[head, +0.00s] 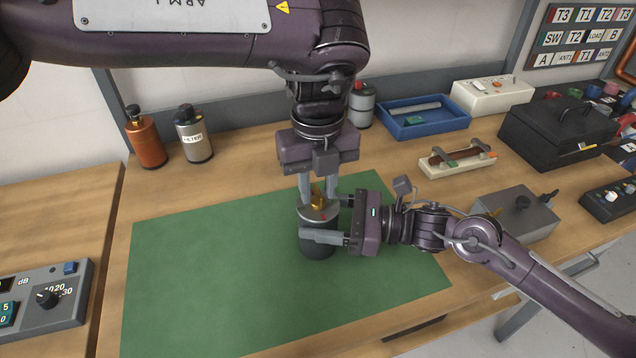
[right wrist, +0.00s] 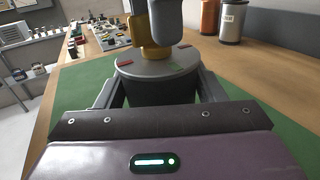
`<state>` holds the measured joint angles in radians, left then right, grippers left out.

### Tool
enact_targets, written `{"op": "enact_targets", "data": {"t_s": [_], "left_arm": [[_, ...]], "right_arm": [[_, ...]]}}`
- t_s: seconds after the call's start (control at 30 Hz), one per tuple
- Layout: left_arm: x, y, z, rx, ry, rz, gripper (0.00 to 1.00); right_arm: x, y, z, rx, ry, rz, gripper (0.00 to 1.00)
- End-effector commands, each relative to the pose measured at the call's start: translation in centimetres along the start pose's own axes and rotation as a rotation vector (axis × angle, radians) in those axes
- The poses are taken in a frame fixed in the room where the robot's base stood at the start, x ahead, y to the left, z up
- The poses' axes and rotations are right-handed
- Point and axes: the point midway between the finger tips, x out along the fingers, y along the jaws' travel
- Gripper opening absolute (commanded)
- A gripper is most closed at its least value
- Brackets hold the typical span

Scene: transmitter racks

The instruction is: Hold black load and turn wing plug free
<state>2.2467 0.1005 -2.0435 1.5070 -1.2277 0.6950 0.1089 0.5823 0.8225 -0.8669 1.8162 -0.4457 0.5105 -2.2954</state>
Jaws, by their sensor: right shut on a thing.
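The black load (head: 317,244) is a dark cylinder with a grey top, upright on the green mat (head: 200,290). It also shows in the right wrist view (right wrist: 160,92), with red and green marks on its top. My right gripper (head: 322,237) is shut around its sides from the right. The brass wing plug (head: 318,198) stands in the top of the load; in the right wrist view the plug (right wrist: 155,53) is partly hidden. My left gripper (head: 318,190) points down from above, its fingers apart on either side of the wing plug. Contact with the plug is unclear.
An orange canister (head: 147,140) and a silver canister (head: 193,137) stand at the back left. A blue tray (head: 425,125), a cream block with a dark bar (head: 457,162) and a grey box (head: 515,215) sit to the right. The mat around the load is clear.

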Motion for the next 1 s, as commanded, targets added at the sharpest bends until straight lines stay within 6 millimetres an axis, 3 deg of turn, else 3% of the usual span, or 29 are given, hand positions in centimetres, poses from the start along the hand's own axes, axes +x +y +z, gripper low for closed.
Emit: {"op": "enact_targets", "data": {"t_s": [0.13,0.37,0.73,1.0], "left_arm": [[-0.01,0.01,0.01,0.000,0.000,0.000,0.27],[-0.02,0.01,0.01,0.000,0.000,0.000,0.00],[-0.02,0.00,0.02,-0.024,0.000,0.000,0.00],[0.04,-0.04,-0.01,-0.162,0.003,-0.001,0.00]], "right_arm": [[0.01,0.01,0.01,0.000,0.000,0.000,0.27],[0.01,0.02,0.01,0.000,0.000,0.000,0.27],[-0.01,-0.01,0.00,0.000,0.000,0.000,0.27],[-0.02,-0.03,0.00,0.001,0.000,-0.001,0.27]]}}
